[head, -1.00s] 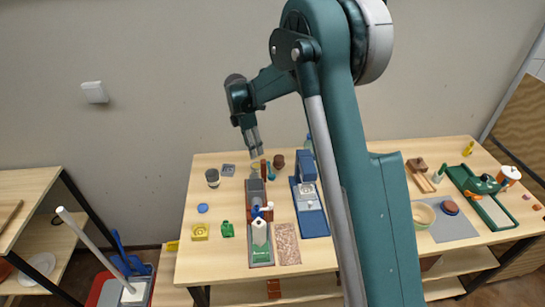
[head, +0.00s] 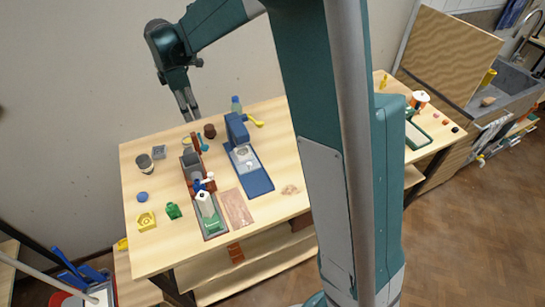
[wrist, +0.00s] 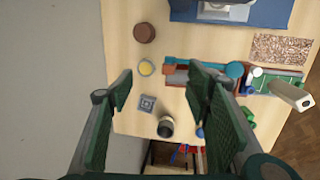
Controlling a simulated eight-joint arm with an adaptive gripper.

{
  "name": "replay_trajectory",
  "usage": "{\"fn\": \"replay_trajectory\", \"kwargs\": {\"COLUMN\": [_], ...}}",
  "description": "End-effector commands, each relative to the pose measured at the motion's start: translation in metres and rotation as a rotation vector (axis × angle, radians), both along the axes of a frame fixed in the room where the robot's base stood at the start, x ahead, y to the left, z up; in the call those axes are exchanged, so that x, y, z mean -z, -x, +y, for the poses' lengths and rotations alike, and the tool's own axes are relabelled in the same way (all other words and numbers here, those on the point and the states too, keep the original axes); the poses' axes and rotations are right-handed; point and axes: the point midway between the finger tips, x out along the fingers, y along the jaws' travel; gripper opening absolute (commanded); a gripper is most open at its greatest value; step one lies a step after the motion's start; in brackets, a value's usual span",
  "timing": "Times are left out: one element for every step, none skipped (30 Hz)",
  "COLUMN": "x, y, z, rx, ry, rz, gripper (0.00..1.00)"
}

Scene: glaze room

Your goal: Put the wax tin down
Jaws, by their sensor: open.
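A small round tin with a yellow top, which I take for the wax tin, stands on the table below my gripper. It shows in the wrist view (wrist: 146,68) and, small, in the head view (head: 187,142). My gripper (head: 189,113) is above the back of the table, fingers pointing down. In the wrist view my gripper (wrist: 162,88) has its two green-padded fingers wide apart with nothing between them. The tin is beyond the fingertips, apart from them.
A brown round pot (head: 209,132) stands beside the tin. A dark jar (head: 145,164) and grey square piece (head: 159,152) are left. A long tray (head: 213,228) and a blue press (head: 255,182) stand right of it. Bare wood (head: 165,185) lies between the jar and tray.

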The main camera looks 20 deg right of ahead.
Motion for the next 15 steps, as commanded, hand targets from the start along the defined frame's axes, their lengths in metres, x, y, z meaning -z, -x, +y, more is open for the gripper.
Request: {"fn": "replay_trajectory", "kwargs": {"x": [-0.008,-0.013,-0.018,-0.023,-0.027,-0.032,-0.036,-0.040,-0.045,-0.049,-0.052,-0.057,-0.060,-0.063,-0.068], "y": [0.009,0.014,0.020,0.025,0.029,0.036,0.040,0.045,0.051,0.056,0.062,0.068,0.073,0.078,0.085], "z": [-0.006,-0.008,-0.011,-0.014,-0.016,-0.020,-0.022,-0.025,-0.029,-0.031,-0.034,-0.037,-0.039,-0.042,-0.045], "rx": [0.029,0.046,0.069,0.087,0.105,0.130,0.147,0.165,0.189,0.207,0.224,0.248,0.266,0.283,0.308], "ry": [-0.009,-0.014,-0.022,-0.027,-0.033,-0.040,-0.046,-0.052,-0.059,-0.065,-0.071,-0.079,-0.085,-0.091,-0.100], "rz": [-0.010,-0.016,-0.026,-0.033,-0.038,-0.047,-0.053,-0.061,-0.070,-0.075,-0.081,-0.090,-0.097,-0.103,-0.110], "gripper": [0.49,0.49,0.49,0.49,0.49,0.49,0.49,0.49,0.49,0.49,0.49,0.49,0.49,0.49,0.49]}}
